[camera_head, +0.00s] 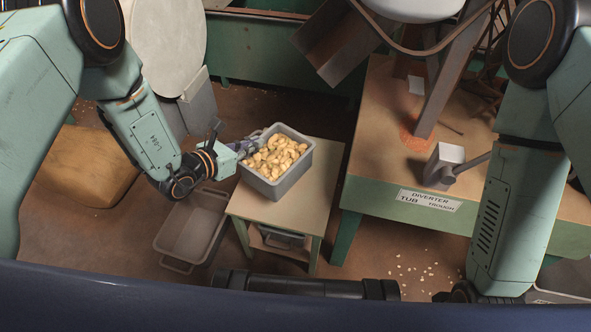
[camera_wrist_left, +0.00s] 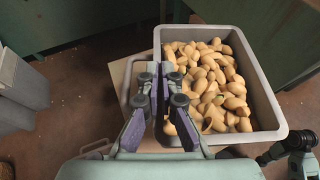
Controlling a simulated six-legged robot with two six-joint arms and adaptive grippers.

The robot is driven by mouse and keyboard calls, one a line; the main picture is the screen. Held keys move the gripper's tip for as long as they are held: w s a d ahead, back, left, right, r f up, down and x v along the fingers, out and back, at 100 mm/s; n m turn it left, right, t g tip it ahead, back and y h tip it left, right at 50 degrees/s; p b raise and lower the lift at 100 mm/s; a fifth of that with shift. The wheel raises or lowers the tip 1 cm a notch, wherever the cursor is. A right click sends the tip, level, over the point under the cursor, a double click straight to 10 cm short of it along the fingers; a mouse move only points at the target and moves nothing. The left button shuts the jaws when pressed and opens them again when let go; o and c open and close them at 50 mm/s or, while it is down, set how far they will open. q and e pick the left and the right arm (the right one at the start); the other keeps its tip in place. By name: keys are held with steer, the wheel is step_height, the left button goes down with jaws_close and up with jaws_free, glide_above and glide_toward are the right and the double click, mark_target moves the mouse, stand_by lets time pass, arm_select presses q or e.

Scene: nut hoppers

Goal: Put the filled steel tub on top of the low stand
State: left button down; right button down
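The steel tub (camera_head: 281,187) is a grey open box filled with tan, curved nuts. It is over the top of the low stand (camera_head: 317,176), a small table with a pale top and green legs. The tub looks level; I cannot tell whether its base touches the top. My left gripper (camera_head: 246,148) is at the tub's left side. In the left wrist view the fingers (camera_wrist_left: 160,76) are close together at the left rim of the tub (camera_wrist_left: 262,82), with nuts beside the right finger. They look shut on the rim. My right gripper's fingers are not visible.
An empty grey tub (camera_head: 188,232) lies on the floor left of the stand.

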mark_target(257, 169)
arm_select(q)
steer(key=f+b, duration=0.2)
steer(key=f, duration=0.3)
steer(key=shift+w+b, duration=0.25)
steer(key=shift+b, duration=0.15)
steer(key=shift+s+f+b, duration=0.1)
steer(key=shift+f+b, duration=0.35)
steer(key=shift+f, duration=0.6)
step_height(257, 169, down, 3)
steer(key=shift+r+b, duration=0.1)
steer(key=shift+b, duration=0.65)
steer(key=shift+r, duration=0.1)
steer(key=c, duration=2)
jaws_free()
steer(key=shift+f, duration=0.2)
steer(key=o, duration=0.5)
